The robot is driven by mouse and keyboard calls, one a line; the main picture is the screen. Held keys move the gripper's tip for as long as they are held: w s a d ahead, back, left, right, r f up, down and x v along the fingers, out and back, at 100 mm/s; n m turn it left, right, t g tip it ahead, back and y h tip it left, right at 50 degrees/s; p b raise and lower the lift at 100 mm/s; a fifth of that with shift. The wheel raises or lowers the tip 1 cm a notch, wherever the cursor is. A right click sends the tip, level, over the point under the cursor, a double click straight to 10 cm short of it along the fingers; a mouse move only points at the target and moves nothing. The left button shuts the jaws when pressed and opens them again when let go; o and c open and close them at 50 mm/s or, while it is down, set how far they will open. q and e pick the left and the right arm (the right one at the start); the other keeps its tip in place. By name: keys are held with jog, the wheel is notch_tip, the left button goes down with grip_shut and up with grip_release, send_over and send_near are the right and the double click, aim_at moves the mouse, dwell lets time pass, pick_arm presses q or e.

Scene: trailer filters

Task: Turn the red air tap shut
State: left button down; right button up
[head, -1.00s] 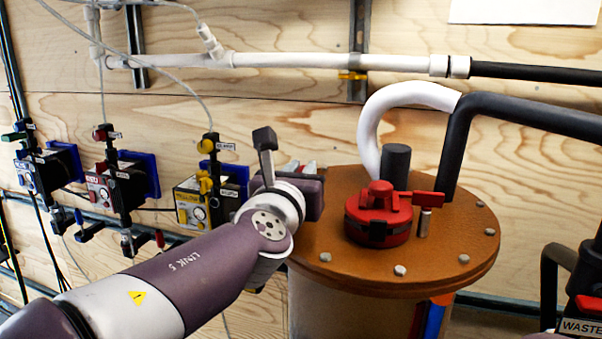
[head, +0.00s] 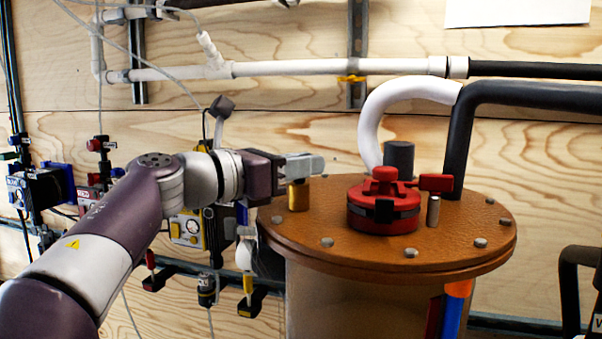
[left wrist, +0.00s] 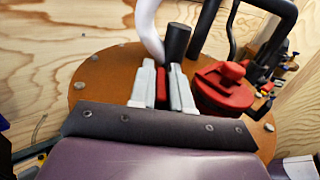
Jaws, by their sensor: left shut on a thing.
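My left gripper (head: 305,167) reaches in from the left over the rim of the brown tank lid (head: 455,240). Its fingers are shut, just above a short brass body (head: 298,196) on the lid. In the left wrist view the fingers (left wrist: 163,80) close on a narrow red handle (left wrist: 162,88), which I take to be the air tap's. In the head view the fingers hide this handle. How far the tap is turned cannot be told. My right gripper is not in view.
A red cap with a black band (head: 383,208) and a dark grey stub (head: 399,160) stand on the lid to the right. A white hose (head: 372,120) and a black pipe (head: 462,140) rise behind. Pumps (head: 190,230) hang on the wall at left.

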pick_arm(q)
jog(key=m+g+h+p, duration=0.1)
jog(key=g, duration=0.1)
jog(key=shift+r+m+g+h, duration=0.15)
jog(key=shift+m+g+h, duration=0.15)
jog(key=shift+m+g, duration=0.1)
jog(key=m+g+p, duration=0.3)
jog(key=g, duration=0.1)
jog(key=m+g+h+p, duration=0.1)
jog(key=m+g+p, duration=0.1)
jog(key=g+p, duration=0.2)
jog(key=shift+s+r+m+g+h, duration=0.1)
jog(key=shift+m+g+h, duration=0.2)
jog(key=shift+m+g, duration=0.1)
jog(key=shift+s+f+m+g+p, duration=0.1)
jog(key=shift+f+m+g+p, duration=0.05)
jog(key=shift+m+g+p, duration=0.55)
jog(key=shift+f+m+g+p, duration=0.15)
jog(key=shift+m+g+p, duration=0.25)
jog(key=shift+g, duration=0.5)
jog(key=c, duration=1.2)
grip_release()
jog(key=shift+o, duration=0.2)
jog(key=shift+d, duration=0.15)
